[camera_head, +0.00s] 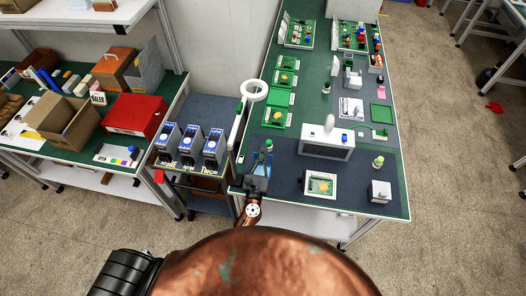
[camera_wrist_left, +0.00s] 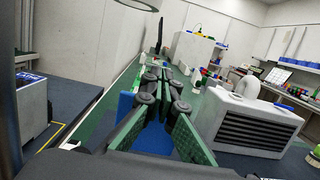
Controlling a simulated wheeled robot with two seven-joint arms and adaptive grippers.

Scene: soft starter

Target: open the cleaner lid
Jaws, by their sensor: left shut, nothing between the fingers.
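My left gripper (camera_head: 264,160) is over the near left corner of the green workbench (camera_head: 393,205). In the left wrist view its fingers (camera_wrist_left: 166,85) have green inner faces, are shut and hold nothing. A blue surface (camera_wrist_left: 155,139) shows between and behind the finger links; I cannot tell what it is. A white box with a dark slotted front and a white spout on top (camera_head: 326,150) stands to the right of the gripper, apart from it; it also shows in the left wrist view (camera_wrist_left: 247,122). I cannot tell which thing is the cleaner or see its lid clearly. My right gripper is out of view.
A ring lamp (camera_head: 254,90) overhangs the left edge. Several blue-grey units (camera_head: 188,146) stand on a cart at left.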

